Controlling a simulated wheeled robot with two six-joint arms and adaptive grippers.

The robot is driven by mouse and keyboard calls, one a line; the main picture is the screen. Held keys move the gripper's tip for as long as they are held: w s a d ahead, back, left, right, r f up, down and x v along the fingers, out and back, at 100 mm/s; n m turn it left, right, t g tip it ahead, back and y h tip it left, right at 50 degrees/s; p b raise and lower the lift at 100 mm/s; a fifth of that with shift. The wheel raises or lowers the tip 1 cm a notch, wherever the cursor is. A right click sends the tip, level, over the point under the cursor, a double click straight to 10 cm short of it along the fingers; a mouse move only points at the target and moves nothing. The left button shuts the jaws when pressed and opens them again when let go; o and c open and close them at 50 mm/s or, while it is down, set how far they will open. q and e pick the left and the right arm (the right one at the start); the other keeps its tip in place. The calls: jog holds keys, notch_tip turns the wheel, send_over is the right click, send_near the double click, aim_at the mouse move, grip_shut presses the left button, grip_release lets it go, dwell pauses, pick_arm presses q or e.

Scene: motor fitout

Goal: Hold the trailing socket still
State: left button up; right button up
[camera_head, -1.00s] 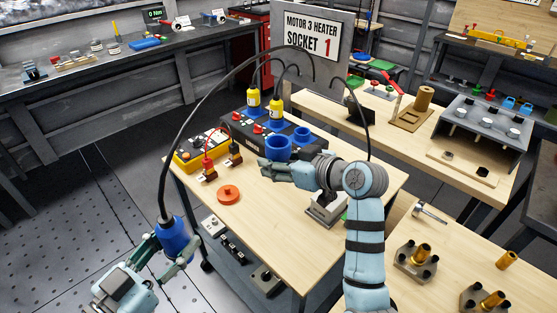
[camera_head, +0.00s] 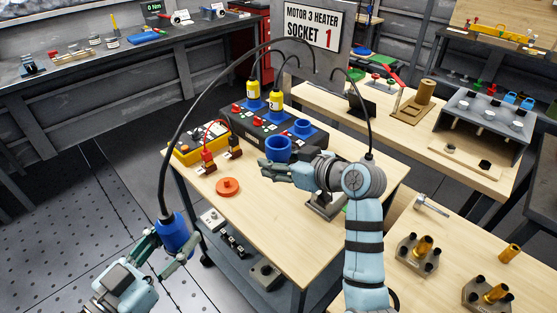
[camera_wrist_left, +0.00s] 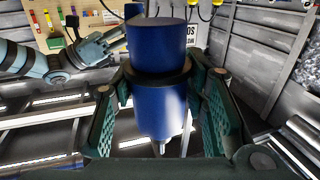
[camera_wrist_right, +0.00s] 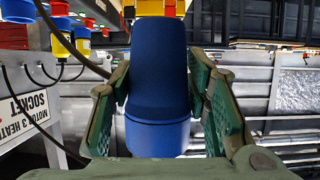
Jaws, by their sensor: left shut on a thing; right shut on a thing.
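A blue cup-like socket (camera_head: 277,149), open at the top, stands upright above the wooden table. My right gripper (camera_head: 268,168) is shut on it from the right side. In the right wrist view the blue socket body (camera_wrist_right: 158,75) sits between both fingers, with a lighter blue band at one end. My left gripper (camera_head: 170,247) is shut on a blue plug (camera_head: 174,233) at the end of a black cable, left of the table. In the left wrist view the plug (camera_wrist_left: 158,105) has a dark ring and a small metal pin. The plug and socket are well apart.
A dark box with blue sockets (camera_head: 303,128) and yellow plugs stands behind the right gripper. A yellow-black case (camera_head: 200,150) and an orange disc (camera_head: 227,187) are on the table (camera_head: 245,220). The black cable (camera_head: 185,110) arches over from the sign panel (camera_head: 312,27).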

jog(key=shift+f+b, duration=5.2)
jog(key=shift+f, duration=2.95)
jog(key=o, duration=1.3)
jog(key=c, duration=1.3)
